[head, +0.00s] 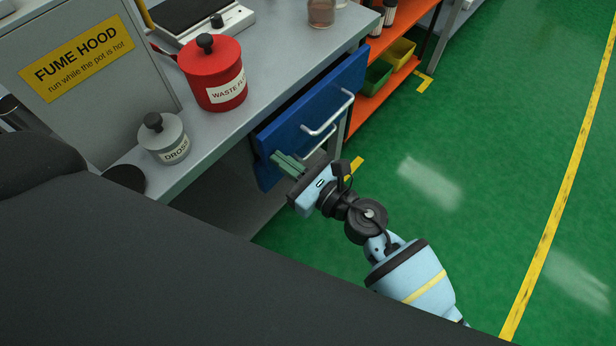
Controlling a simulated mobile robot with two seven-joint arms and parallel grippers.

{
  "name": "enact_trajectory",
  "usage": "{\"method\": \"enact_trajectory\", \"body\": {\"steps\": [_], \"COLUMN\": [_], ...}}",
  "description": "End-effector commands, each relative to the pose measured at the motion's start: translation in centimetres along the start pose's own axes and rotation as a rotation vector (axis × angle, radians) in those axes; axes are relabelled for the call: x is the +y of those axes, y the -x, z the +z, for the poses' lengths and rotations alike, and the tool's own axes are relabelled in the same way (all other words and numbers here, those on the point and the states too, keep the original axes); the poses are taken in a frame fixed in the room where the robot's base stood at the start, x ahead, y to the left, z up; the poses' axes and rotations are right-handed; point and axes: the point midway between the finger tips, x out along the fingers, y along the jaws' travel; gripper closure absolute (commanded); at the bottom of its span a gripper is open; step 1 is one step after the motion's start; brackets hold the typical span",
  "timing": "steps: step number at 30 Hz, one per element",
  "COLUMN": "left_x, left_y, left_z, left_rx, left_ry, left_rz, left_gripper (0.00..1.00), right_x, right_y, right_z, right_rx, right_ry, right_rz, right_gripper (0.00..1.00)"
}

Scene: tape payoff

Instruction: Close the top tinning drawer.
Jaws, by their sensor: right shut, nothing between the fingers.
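The top tinning drawer (300,112) is the upper blue front under the edge of the grey bench, with a pale bar handle (331,117). Its front seems to stand a little out from the bench edge; how far I cannot tell exactly. A lower blue drawer (268,174) with a similar handle sits below, partly hidden by my gripper. My right gripper (288,163) is shut and empty. Its greenish fingers point at the left end of the drawer fronts, below the top handle; I cannot tell whether they touch. My left gripper is not in view.
On the bench (283,50) stand a red waste pot (212,78) and a grey dross pot (164,140), beside the fume hood (85,75). An orange shelf (388,85) with bins stands right of the drawers. The green floor at right is clear.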

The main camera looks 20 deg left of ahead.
Motion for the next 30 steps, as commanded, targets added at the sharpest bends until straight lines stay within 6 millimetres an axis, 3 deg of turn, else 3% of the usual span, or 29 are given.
{"method": "enact_trajectory", "body": {"steps": [3,10,30], "left_x": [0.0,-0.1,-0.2], "left_y": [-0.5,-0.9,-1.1], "left_z": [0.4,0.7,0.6], "left_rx": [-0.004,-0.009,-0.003], "left_ry": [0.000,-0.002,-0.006], "left_rz": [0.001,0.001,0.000], "left_gripper": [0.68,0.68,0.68], "right_x": [0.0,0.0,-0.3], "right_y": [-2.0,-3.9,-4.3], "right_z": [-0.1,-0.1,0.3], "right_rx": [-0.002,0.000,-0.005], "right_ry": [-0.002,-0.001,0.001], "right_rz": [0.000,-0.001,-0.002], "right_gripper": [1.00,1.00,1.00]}}
